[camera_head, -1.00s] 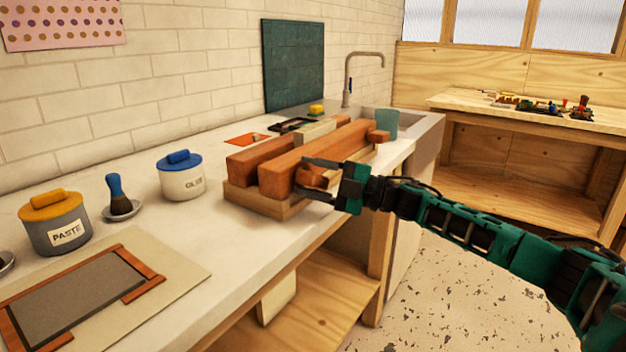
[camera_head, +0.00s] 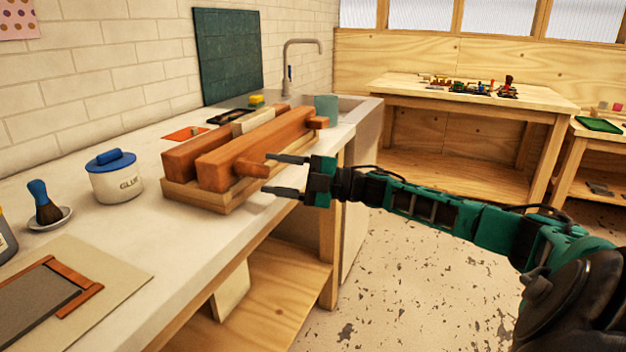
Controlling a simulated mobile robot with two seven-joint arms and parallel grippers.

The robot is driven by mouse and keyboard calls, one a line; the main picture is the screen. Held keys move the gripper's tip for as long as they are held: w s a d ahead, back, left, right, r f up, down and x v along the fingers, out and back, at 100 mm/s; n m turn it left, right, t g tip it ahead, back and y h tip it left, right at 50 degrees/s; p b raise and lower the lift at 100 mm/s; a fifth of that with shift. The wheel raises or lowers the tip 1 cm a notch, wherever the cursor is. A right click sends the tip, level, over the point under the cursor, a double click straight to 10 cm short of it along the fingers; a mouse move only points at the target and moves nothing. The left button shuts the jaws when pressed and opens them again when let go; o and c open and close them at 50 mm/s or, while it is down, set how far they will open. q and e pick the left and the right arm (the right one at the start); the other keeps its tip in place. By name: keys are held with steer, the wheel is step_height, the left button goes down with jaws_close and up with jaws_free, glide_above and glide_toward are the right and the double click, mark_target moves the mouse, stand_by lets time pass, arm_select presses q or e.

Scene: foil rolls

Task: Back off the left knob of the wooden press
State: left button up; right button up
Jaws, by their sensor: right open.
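The wooden press (camera_head: 228,170) lies on the counter, with two reddish beams over a paler base. Its left knob (camera_head: 249,168) is a short reddish-brown peg sticking out of the front beam's near end. The right knob (camera_head: 318,122) sticks out near the far end. My right gripper (camera_head: 267,174) is open and empty, its dark fingertips just off the outer end of the left knob. The fingers point at the knob, one above and one below its level in the picture; whether they touch it I cannot tell. My left gripper is out of view.
A glue jar (camera_head: 116,177), a brush on a dish (camera_head: 48,209) and a framed board (camera_head: 47,297) stand left on the counter. Open floor (camera_head: 410,280) lies right of the counter.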

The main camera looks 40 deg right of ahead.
steer(key=v, duration=0.7)
steer(key=shift+s+d+p, duration=0.25)
steer(key=shift+d+p, duration=0.05)
steer(key=shift+p, duration=0.1)
